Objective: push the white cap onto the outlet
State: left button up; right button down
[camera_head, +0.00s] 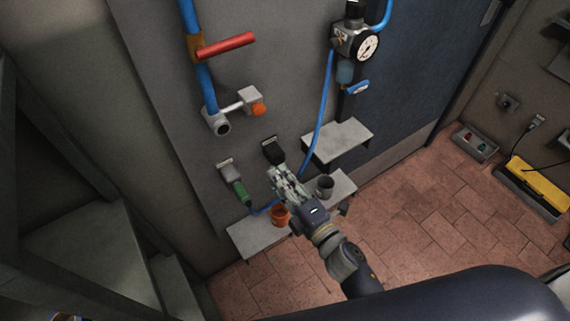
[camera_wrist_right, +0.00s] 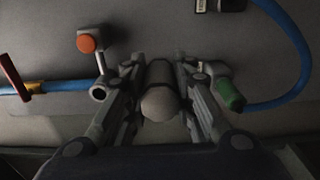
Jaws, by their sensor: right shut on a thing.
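The outlet (camera_head: 222,128) is a pale fitting with a dark round mouth, at the lower end of the blue pipe. It also shows in the wrist view (camera_wrist_right: 98,92), left of my right gripper. My right gripper (camera_head: 276,172) is below and right of the outlet, apart from it. In the wrist view its fingers (camera_wrist_right: 160,88) are shut on a grey cylinder with a pale rounded end (camera_wrist_right: 160,104). I cannot tell whether this is the white cap, and no separate white cap stands out. My left gripper is not in view.
An orange knob (camera_head: 259,109) sits beside the outlet, and a red lever (camera_head: 226,45) above. A green-handled tool (camera_head: 241,190) and a black holder (camera_head: 273,150) are on the wall near my gripper. A low shelf (camera_head: 252,237) carries an orange pot (camera_head: 280,213) and grey cup (camera_head: 325,184).

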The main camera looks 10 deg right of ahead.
jog(key=s+a+r+p, duration=0.3)
jog(key=a+r+p, duration=0.4)
jog(key=r, duration=0.5)
jog(key=shift+r+p, duration=0.15)
jog(key=shift+p, duration=1.1)
jog(key=shift+w, duration=0.1)
jog(key=shift+x, duration=2.5)
jog(key=shift+x, duration=1.45)
jog(key=c, duration=1.4)
grip_release()
jog(key=shift+r, duration=0.1)
jog(key=shift+c, duration=0.2)
jog(key=shift+o, duration=0.8)
jog(key=shift+w+a, duration=0.1)
